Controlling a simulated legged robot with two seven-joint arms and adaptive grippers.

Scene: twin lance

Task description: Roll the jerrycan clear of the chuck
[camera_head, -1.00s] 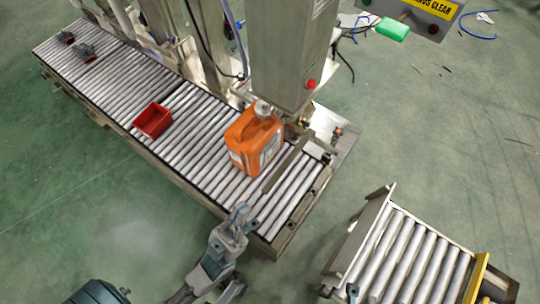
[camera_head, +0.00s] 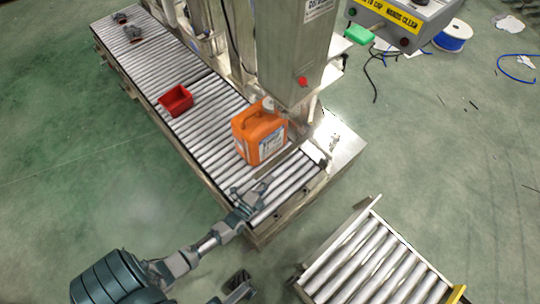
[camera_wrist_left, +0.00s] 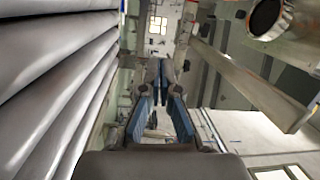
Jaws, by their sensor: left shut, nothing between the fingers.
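The orange jerrycan (camera_head: 259,138) stands upright on the roller conveyor (camera_head: 205,110) in the head view, beside the tall metal column. Its neck is close to the column's lower edge. I cannot make out the chuck clearly; that spot is partly hidden by the column. My left gripper (camera_head: 256,189) is at the conveyor's near edge, in front of the jerrycan and apart from it. In the left wrist view its fingers (camera_wrist_left: 162,90) are shut and empty. A dark part at the bottom of the head view may be my right gripper (camera_head: 236,284); its jaws are unclear.
The metal column (camera_head: 293,50) rises behind the jerrycan. A red bin (camera_head: 175,100) sits on the rollers to the left. A second roller stand (camera_head: 370,262) is at lower right, with floor between.

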